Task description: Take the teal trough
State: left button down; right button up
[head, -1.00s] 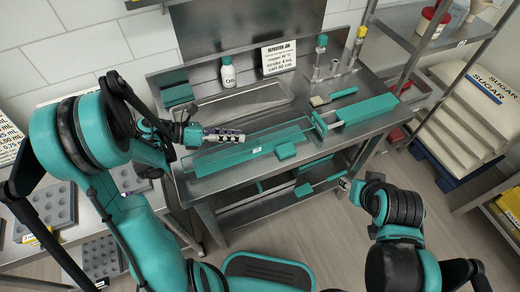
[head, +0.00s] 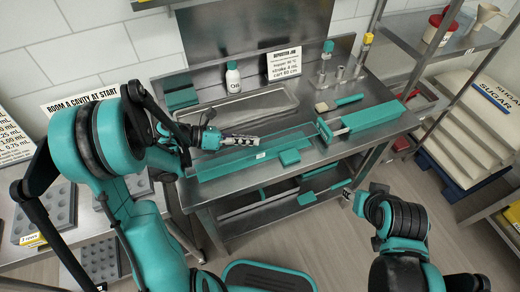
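A long, shallow teal trough (head: 220,167) lies on the steel bench, running from the bench's front left toward its middle. A small teal block (head: 289,157) sits against its front edge. My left gripper (head: 245,141) is just above the trough's left half in the head view, fingers pointing right. I cannot tell whether its fingers touch the trough, or whether they are open or shut. My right gripper (head: 347,195) is low in front of the bench, small and partly hidden by its arm; its finger state is unclear.
A longer teal box-like part (head: 375,117) lies on the bench's right side. An oil bottle (head: 233,77) and a sign (head: 284,63) stand at the back. A steel tray (head: 240,108) lies behind the trough. Teal parts rest on the lower shelf. Sugar sacks (head: 484,112) stand right.

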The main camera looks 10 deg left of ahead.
pick_arm(q)
jog(key=shift+r, duration=0.1)
notch_tip(320, 180, up, 4)
jog(key=shift+r+p, duration=0.1)
jog(key=shift+p, duration=1.1)
jog(key=s+r+p, duration=0.2)
jog(key=s+r, duration=0.1)
jog(key=s, duration=0.2)
jog(key=s+d+r+p, duration=0.1)
jog(key=s+r+p, duration=0.1)
jog(key=s, duration=0.4)
jog(key=shift+s+d+r, duration=0.2)
jog(key=shift+s+r, duration=0.1)
jog(key=shift+r, duration=0.55)
